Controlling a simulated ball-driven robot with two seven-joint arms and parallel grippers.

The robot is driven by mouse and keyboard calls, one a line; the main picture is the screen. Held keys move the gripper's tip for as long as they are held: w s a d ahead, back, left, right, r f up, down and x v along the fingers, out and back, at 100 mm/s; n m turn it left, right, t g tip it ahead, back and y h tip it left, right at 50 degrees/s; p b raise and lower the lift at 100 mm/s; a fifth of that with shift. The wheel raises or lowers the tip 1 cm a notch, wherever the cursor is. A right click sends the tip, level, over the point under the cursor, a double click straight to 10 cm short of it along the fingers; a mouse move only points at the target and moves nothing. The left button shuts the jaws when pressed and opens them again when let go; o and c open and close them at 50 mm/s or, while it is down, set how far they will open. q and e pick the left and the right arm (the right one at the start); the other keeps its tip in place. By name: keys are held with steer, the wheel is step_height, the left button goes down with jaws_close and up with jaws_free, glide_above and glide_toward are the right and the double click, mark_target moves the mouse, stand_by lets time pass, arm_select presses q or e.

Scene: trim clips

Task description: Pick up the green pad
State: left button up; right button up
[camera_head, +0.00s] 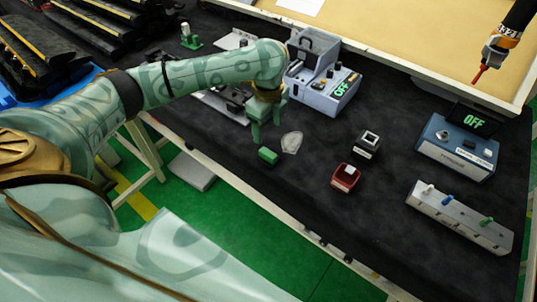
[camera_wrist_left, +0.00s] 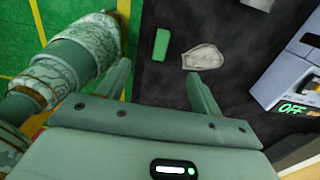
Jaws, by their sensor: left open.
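The green pad (camera_head: 268,155) is a small green block lying on the dark table top near its front edge. It also shows in the left wrist view (camera_wrist_left: 161,44), beyond and between the two fingers. My left gripper (camera_head: 266,132) is open and empty, above the table and close to the pad, and apart from it. Its fingers spread wide in the left wrist view (camera_wrist_left: 158,85). A pale, irregular flat piece (camera_head: 292,142) lies just right of the pad. My right gripper is not seen in either view.
A grey-blue device with an OFF display (camera_head: 322,92) stands behind the gripper. A red box (camera_head: 345,177) and a black-and-white block (camera_head: 367,143) stand to the right. A blue device (camera_head: 457,148) and a white rack with colored pegs (camera_head: 460,215) are farther right.

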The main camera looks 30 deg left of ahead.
mark_target(268, 152)
arm_select(q)
step_height(268, 152, down, 7)
steer(key=shift+f+b, duration=0.1)
steer(key=shift+b, duration=1)
step_height(268, 152, down, 5)
steer(key=b, duration=0.2)
steer(key=shift+b, duration=0.35)
steer(key=c, duration=1.2)
steer(key=shift+o, duration=0.2)
steer(key=shift+r+p, duration=0.3)
steer(key=shift+r, duration=0.1)
step_height(268, 152, up, 2)
steer(key=shift+w+r+p, duration=0.1)
steer(key=shift+r+p, duration=0.15)
steer(key=shift+p, duration=0.45)
steer(key=s+d+r+p, duration=0.3)
steer(key=s+r+p, duration=0.3)
steer(key=s+r, duration=0.4)
steer(key=s, duration=0.3)
steer(key=shift+s+d+p, duration=0.15)
steer(key=shift+s+p, duration=0.25)
